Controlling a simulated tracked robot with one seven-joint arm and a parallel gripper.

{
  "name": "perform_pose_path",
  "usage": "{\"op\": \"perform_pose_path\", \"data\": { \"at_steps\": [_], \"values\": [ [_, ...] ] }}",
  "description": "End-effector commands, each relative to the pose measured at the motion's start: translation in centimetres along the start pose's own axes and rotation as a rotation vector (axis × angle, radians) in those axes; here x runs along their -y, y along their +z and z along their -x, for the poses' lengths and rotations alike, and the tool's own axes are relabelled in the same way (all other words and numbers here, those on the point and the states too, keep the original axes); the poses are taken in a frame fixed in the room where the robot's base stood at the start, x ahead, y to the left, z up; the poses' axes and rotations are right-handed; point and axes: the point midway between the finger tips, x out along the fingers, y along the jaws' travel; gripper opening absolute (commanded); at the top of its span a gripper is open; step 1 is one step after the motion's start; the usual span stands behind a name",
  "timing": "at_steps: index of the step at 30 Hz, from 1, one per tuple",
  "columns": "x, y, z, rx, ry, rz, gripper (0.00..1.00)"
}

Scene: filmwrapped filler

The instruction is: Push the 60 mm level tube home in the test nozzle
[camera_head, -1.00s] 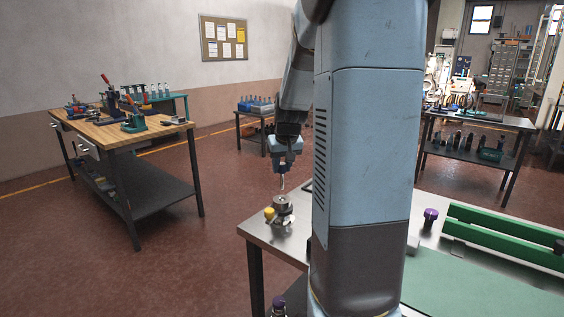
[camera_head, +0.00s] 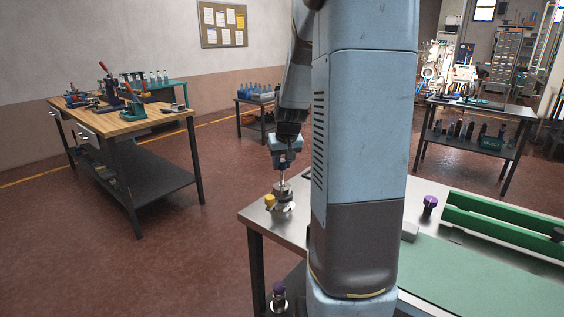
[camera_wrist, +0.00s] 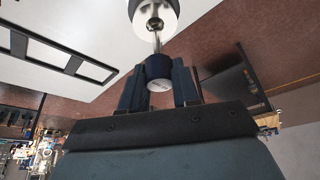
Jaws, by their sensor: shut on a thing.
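In the wrist view my gripper (camera_wrist: 158,78) is shut on the level tube (camera_wrist: 158,66) by its dark blue collar. The tube's bright metal shaft runs up the picture to the round, pale test nozzle (camera_wrist: 172,14), with its end at the nozzle's dark centre. How deep it sits cannot be told. In the head view my gripper (camera_head: 284,164) is right above the metal nozzle fixture (camera_head: 283,192) at the table's near left corner. The thin tube (camera_head: 282,179) stands roughly upright between them.
A yellow knob (camera_head: 269,201) stands beside the fixture on the steel table (camera_head: 262,219). A purple-capped item (camera_head: 430,204) and a green rail (camera_head: 490,222) are to the right. My arm column hides the table's middle. A wooden bench (camera_head: 130,120) stands apart at left.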

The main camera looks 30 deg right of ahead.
Motion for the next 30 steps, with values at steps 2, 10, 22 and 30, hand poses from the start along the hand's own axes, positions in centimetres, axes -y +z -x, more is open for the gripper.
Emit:
{"op": "perform_pose_path", "data": {
  "at_steps": [2,10,22,30],
  "values": [
    [0.00,0.00,0.00,0.000,0.000,0.000,0.00],
    [0.00,0.04,0.03,0.000,0.000,0.000,0.00],
    [0.00,0.15,-0.22,0.001,0.000,0.000,0.00],
    [-0.01,0.30,-0.60,0.001,0.000,0.000,0.00]
  ]
}}
